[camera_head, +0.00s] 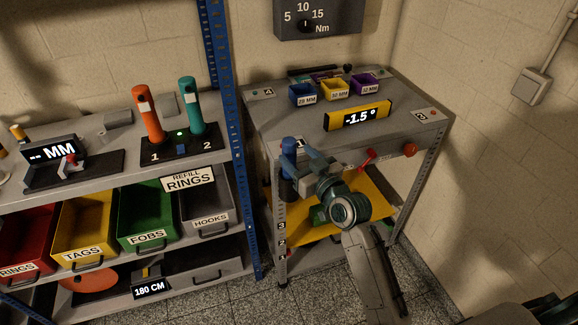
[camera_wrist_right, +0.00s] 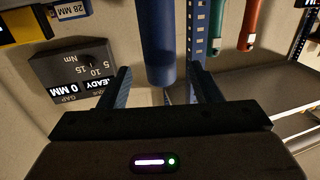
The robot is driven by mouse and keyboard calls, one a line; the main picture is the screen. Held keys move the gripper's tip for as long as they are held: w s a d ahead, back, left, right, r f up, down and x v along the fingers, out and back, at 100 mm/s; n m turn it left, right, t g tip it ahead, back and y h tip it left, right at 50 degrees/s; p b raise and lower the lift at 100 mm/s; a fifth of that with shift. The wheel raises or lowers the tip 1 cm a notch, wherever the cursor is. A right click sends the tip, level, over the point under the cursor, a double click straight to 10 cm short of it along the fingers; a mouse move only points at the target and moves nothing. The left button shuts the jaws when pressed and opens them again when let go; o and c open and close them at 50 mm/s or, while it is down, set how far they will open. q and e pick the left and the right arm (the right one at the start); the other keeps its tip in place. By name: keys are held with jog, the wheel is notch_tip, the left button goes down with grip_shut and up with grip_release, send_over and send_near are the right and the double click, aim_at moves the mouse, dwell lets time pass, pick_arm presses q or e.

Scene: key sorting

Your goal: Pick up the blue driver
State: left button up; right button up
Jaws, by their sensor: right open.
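The blue driver (camera_head: 288,150) stands upright near the left front corner of the workbench in the head view. In the right wrist view the blue driver (camera_wrist_right: 158,45) reaches down from the top edge into the gap between my fingers. My right gripper (camera_head: 302,172) is beside it, on its right in the head view, and partly hides its lower part. In the right wrist view my right gripper (camera_wrist_right: 160,80) is open, with one finger on either side of the driver and visible gaps. My left gripper is not in view.
The workbench (camera_head: 270,118) carries small blue, yellow and purple bins and a yellow angle display (camera_head: 358,115). A red-handled lever (camera_head: 370,156) lies right of my gripper. A blue rack post (camera_head: 240,170) stands close on the left. Orange (camera_head: 149,113) and teal (camera_head: 191,106) drivers stand on the left rack.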

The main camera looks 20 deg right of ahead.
aim_at(293, 153)
jog(key=x, duration=0.3)
jog(key=p+x, duration=0.1)
jog(key=shift+w+a+f, duration=0.15)
jog(key=shift+w+f, duration=0.1)
jog(key=shift+f, duration=0.05)
jog(key=shift+c, duration=0.2)
jog(key=shift+r, duration=0.1)
jog(key=c, duration=1)
